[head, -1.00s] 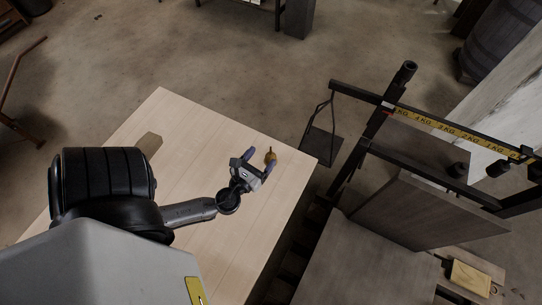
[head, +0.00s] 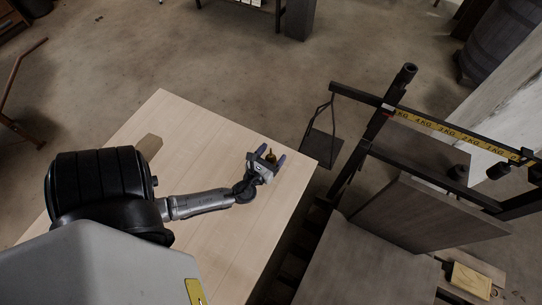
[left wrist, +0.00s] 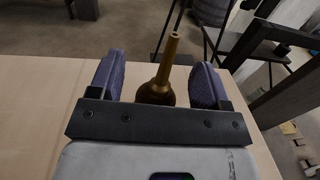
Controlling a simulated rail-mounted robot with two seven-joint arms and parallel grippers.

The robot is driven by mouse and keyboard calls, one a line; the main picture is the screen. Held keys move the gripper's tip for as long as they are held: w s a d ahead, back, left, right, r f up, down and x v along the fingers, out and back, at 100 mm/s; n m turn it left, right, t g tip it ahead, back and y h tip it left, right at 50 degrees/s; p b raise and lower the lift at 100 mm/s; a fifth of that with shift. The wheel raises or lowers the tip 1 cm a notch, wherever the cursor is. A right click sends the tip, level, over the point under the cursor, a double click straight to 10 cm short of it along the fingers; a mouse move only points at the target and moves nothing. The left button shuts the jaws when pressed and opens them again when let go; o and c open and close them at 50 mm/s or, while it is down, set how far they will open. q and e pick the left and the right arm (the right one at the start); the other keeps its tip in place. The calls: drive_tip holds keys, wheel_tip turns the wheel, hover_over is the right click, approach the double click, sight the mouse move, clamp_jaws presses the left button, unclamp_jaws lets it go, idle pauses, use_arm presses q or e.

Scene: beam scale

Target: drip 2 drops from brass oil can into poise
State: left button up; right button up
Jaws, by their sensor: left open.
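The brass oil can (head: 271,158) stands on the pale wooden table near its far right corner. In the left wrist view the can (left wrist: 158,88) shows its round body and thin spout between the purple finger pads. My left gripper (head: 273,154) is open, with one finger on each side of the can and visible gaps beside it. The can's base is hidden behind the gripper body. The beam scale (head: 450,130) stands to the right, with a yellow KG-marked bar. Dark cylindrical weights (head: 498,169) are by its right end; I cannot tell which part is the poise. My right gripper is not in view.
A hanging plate (head: 321,148) of the scale is just beyond the table's right corner. A dark upright post (head: 372,125) and a brown panel (head: 430,215) stand to the right. The pale table (head: 185,120) is mostly clear.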

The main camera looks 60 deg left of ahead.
use_arm(q)
drive_tip(key=shift+w+a, duration=0.35)
drive_tip(key=shift+w, duration=0.15)
drive_tip(key=c, duration=1)
